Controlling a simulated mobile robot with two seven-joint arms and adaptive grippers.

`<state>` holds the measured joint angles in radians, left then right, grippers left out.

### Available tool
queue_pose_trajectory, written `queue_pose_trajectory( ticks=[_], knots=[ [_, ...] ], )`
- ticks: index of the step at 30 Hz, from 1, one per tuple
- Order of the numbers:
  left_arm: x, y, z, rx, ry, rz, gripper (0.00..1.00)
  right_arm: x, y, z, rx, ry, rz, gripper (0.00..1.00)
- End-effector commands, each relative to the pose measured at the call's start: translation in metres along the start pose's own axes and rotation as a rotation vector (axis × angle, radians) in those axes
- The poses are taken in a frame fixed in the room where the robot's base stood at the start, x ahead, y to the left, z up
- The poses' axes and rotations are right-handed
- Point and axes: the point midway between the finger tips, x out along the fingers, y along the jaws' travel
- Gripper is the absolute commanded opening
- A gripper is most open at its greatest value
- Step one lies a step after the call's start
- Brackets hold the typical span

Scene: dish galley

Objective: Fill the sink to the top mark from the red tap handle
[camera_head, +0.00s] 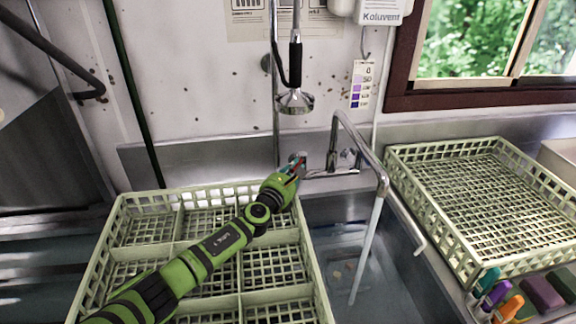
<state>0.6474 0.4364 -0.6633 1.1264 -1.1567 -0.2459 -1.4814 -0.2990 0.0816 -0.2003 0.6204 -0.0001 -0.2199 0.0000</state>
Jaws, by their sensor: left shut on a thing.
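My left gripper (294,168) reaches over the near rack and is shut on the red tap handle (299,158) at the left end of the wall tap. The gripper hides most of the handle; a little red shows at its tips. The curved chrome spout (362,150) hangs over the sink (402,295). A pale stream of water (367,246) runs from the spout down into the sink. Water stands in the sink, with some small orange and pale shapes in it. I cannot make out a top mark. My right gripper is not in view.
A divided pale green rack (108,247) stands left of the sink, under my left arm. Another green rack (425,200) stands to the right. Coloured bottles (497,293) and dark blocks (541,293) lie at the lower right. A spray head (295,101) hangs above the tap.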

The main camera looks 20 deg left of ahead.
Motion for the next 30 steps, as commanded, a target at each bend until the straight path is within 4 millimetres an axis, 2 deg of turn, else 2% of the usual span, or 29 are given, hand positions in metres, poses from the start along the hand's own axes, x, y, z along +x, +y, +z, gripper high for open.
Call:
queue_pose_trajectory(
  ticks=[3, 4, 5, 6, 16, 20, 26, 30],
  knots=[
    [0.000, 0.001, 0.000, 0.001, -0.001, 0.001, 0.00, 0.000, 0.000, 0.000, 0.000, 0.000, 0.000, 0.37],
    [0.000, 0.001, 0.001, 0.001, -0.001, 0.001, 0.18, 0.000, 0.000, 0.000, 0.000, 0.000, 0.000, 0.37],
    [0.000, 0.001, 0.001, 0.000, -0.001, 0.001, 0.30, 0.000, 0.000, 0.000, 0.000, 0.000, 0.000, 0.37],
    [0.000, 0.001, 0.001, 0.000, -0.001, 0.001, 0.37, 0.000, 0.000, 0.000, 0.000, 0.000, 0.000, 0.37],
    [-0.001, 0.001, 0.000, -0.001, -0.001, -0.001, 0.37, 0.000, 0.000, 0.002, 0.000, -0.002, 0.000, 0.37],
    [-0.007, 0.001, 0.001, 0.000, -0.004, 0.000, 0.37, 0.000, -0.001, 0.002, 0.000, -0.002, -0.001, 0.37],
    [-0.033, 0.001, -0.001, 0.002, 0.001, -0.004, 0.37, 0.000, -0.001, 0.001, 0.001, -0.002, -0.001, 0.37],
    [-0.059, 0.001, -0.001, 0.002, 0.000, -0.004, 0.37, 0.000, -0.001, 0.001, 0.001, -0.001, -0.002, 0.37]
  ],
)
